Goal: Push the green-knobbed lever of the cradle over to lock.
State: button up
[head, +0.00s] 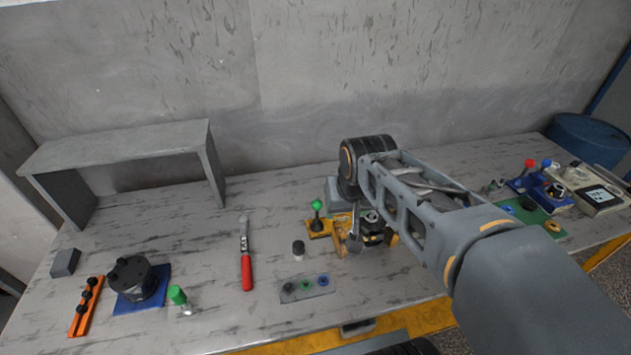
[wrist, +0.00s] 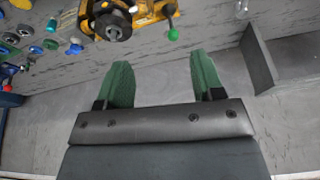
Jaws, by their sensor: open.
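The yellow cradle (head: 318,228) sits near the table's middle, holding a dark round motor part (head: 373,226). Its lever stands upright at the cradle's left end, topped by a green knob (head: 317,204). In the wrist view the cradle (wrist: 152,13) is at the top edge, and the green knob (wrist: 173,34) shows beyond my fingertips, sideways between them. My gripper (wrist: 162,64) is open with green fingers wide apart and nothing between them. The knob looks apart from both fingers. In the head view my arm hides part of the cradle's right side, and the fingers cannot be made out.
A grey shelf (head: 120,145) stands at the back left. A red-handled tool (head: 246,262), a small dark-topped cylinder (head: 298,248) and a plate with coloured rings (head: 306,289) lie left and front of the cradle. A black motor (head: 133,278) sits on a blue base further left.

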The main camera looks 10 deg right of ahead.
jog(key=w+f+m+g, duration=0.1)
jog(key=w, duration=0.7)
jog(key=m+g+b, duration=0.1)
jog(key=m+g, duration=0.2)
jog(key=m, duration=0.1)
send_over(317, 201)
notch_tip(317, 201, down, 15)
jog(key=shift+r, duration=0.1)
jog(key=shift+w+f+b, duration=0.1)
jog(key=shift+f+b, duration=0.25)
jog(key=shift+f, duration=0.15)
jog(key=shift+f+b, duration=2.85)
jog(key=shift+f, duration=1.45)
jog(key=shift+c, duration=0.2)
jog(key=c, duration=0.6)
jog(key=shift+o, duration=0.2)
